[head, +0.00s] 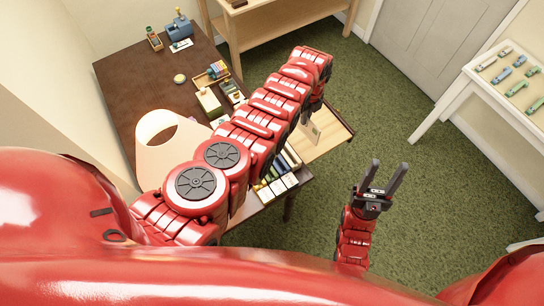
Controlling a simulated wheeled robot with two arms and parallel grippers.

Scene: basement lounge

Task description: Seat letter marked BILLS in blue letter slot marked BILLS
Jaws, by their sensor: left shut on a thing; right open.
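My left arm reaches across the dark desk, and its gripper (307,116) is shut on a small cream card or letter (313,134), held over the pale wooden board at the desk's right. Any marking on it is too small to read, and the arm covers part of it. A letter rack (279,186) with coloured slots and white labels stands at the desk's near right edge, below and left of this gripper. My arm partly hides the rack. I cannot read which slot is BILLS. My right gripper (388,168) is open and empty, out over the green carpet.
The dark desk (118,82) holds a blue device (179,27), small boxes and a tray with coloured items (212,74). A pale table (462,88) with small model cars stands right. The carpet between is clear.

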